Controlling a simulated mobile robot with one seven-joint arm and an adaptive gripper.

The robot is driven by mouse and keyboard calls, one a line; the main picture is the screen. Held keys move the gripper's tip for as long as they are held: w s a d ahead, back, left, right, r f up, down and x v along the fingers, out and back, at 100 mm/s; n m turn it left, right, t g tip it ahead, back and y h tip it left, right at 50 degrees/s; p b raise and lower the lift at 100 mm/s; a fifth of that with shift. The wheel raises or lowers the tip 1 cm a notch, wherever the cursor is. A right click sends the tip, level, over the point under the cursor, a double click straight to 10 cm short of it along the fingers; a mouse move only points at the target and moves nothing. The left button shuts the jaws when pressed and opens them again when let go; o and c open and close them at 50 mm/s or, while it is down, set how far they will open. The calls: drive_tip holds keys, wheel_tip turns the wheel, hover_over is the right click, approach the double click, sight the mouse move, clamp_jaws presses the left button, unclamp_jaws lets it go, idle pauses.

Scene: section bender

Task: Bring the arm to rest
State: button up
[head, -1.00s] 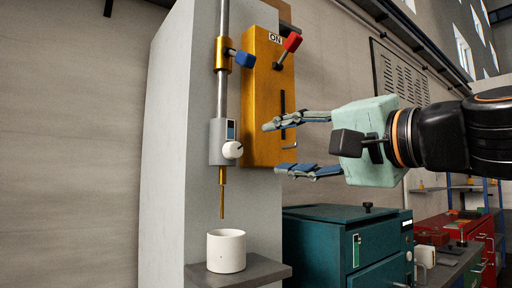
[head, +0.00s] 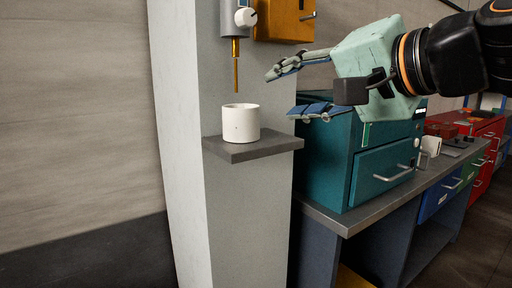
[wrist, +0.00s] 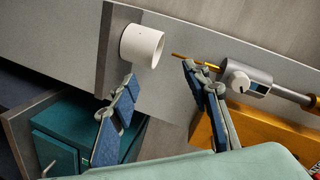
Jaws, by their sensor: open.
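My gripper (head: 288,90) is open and empty in the head view, held in the air to the right of the grey column. Its two fingers also show spread apart in the wrist view (wrist: 158,95). A white cup (head: 241,123) stands upright on a small grey shelf (head: 262,150) fixed to the column. The cup also shows in the wrist view (wrist: 142,46), beyond the fingers and apart from them. A thin brass rod (head: 236,70) hangs above the cup from a grey holder with a white knob (head: 245,17).
A yellow box (head: 285,22) is mounted on the column at the top. A teal cabinet (head: 335,165) stands on a grey bench (head: 350,218) behind and below my gripper. Red drawers (head: 480,128) stand farther right.

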drive_tip(key=s+d+f+n+g+h, duration=0.1)
drive_tip(key=s+f+g+h, duration=0.1)
drive_tip(key=f, duration=0.8)
drive_tip(key=s+f+n+g+h, duration=0.1)
drive_tip(key=s+f+g+h, duration=0.1)
drive_tip(key=f, duration=0.8)
drive_tip(key=s+d+f+n+g+h+p, duration=0.15)
drive_tip(key=s+d+f, duration=0.25)
drive_tip(key=f, duration=0.4)
drive_tip(key=s+d+f+n+g+h, duration=0.2)
drive_tip(key=s+d+f+h, duration=0.15)
drive_tip(key=f, duration=0.35)
wheel_tip(320, 180, up, 25)
drive_tip(key=p, duration=2.4)
drive_tip(key=shift+s+a+r+p, duration=0.15)
drive_tip(key=shift+a+p, duration=0.15)
drive_tip(key=shift+o, duration=0.2)
drive_tip(key=shift+m, duration=0.25)
